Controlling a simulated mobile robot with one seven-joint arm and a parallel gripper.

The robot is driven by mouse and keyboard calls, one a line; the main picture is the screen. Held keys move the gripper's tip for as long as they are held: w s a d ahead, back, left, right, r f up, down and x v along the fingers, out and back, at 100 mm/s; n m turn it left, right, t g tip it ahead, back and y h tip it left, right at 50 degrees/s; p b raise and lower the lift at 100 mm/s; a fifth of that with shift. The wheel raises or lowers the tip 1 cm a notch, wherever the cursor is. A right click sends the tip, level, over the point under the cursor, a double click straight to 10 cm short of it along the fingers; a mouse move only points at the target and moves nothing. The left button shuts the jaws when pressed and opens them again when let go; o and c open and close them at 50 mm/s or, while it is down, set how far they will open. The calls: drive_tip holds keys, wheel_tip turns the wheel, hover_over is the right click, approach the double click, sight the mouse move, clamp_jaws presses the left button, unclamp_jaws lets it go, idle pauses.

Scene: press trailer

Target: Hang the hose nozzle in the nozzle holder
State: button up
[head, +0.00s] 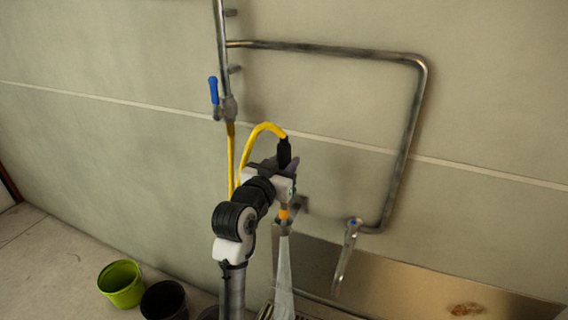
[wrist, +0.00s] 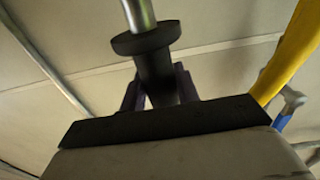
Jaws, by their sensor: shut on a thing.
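The hose nozzle (head: 285,152) is a black piece on the end of the yellow hose (head: 262,128). My gripper (head: 287,180) is shut on it near the wall, with the hose arching over from the left. In the wrist view the black nozzle body (wrist: 158,72) is between my fingers (wrist: 158,95), with a metal tube running up from its collar. Below my gripper in the head view is a short orange piece (head: 284,213). A small grey bracket (head: 302,204) shows beside it, possibly the nozzle holder; my gripper partly hides this area, and contact cannot be told.
A steel pipe (head: 330,49) runs along the wall, with a blue-handled valve (head: 214,92) at left and a tap (head: 352,230) lower right. A pale streak (head: 285,280) widens downward below the orange piece. Green (head: 121,286) and black (head: 164,301) buckets stand at lower left.

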drive_tip(key=shift+f, duration=0.1)
idle(0.3)
drive_tip(key=b, duration=0.5)
hover_over(282, 205)
drive_tip(key=w, duration=0.1)
drive_tip(key=shift+d+f, duration=0.15)
drive_tip(key=shift+f, duration=1.3)
drive_tip(key=shift+d+f, duration=0.1)
drive_tip(key=shift+f, duration=1.35)
drive_tip(key=shift+b, duration=0.45)
drive_tip(key=shift+f+b, duration=2.5)
drive_tip(key=shift+f, duration=0.5)
drive_tip(key=o, duration=1.1)
drive_tip(key=shift+c, duration=0.2)
